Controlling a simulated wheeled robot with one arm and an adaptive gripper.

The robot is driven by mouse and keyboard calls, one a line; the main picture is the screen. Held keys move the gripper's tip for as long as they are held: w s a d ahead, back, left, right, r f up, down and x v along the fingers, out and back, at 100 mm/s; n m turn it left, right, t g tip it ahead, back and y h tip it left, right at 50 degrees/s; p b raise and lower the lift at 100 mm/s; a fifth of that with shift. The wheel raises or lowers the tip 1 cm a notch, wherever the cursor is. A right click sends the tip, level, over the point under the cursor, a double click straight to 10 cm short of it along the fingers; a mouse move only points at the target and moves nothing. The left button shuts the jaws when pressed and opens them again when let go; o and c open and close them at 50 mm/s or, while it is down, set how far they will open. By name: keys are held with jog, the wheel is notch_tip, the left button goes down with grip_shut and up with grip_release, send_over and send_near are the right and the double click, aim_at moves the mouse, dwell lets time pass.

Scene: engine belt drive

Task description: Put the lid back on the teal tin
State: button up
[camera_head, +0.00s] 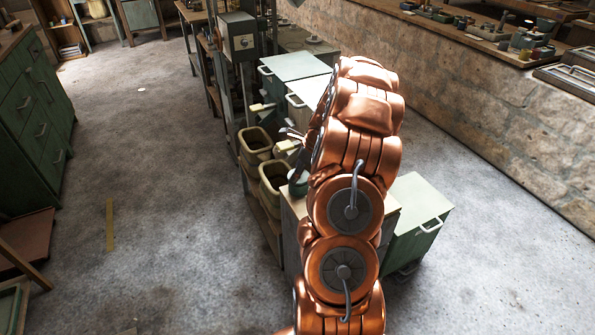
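A small teal round thing (298,184), which looks like the teal tin, stands on the bench edge just left of my copper arm. My arm covers its right side, so I cannot see whether a lid is on it. I cannot make out a separate lid in this view. My gripper (292,136) seems to be the small grey finger-like parts at the arm's left side, above and behind the tin in the picture. The arm hides most of it. Its opening and anything in it cannot be told.
Two olive bins (255,145) stand left of the arm. Pale green cabinets with handles (295,65) stand behind, and another green cabinet (420,205) is at right. A stone wall (490,90) with a cluttered shelf runs along the right. The left floor is mostly clear.

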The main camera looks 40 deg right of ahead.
jog(key=shift+p, duration=0.45)
dwell(0.5)
jog(key=o, duration=0.8)
jog(key=shift+o, duration=0.2)
jog(key=shift+r+p, duration=2.6)
jog(key=shift+r, duration=0.9)
grip_shut()
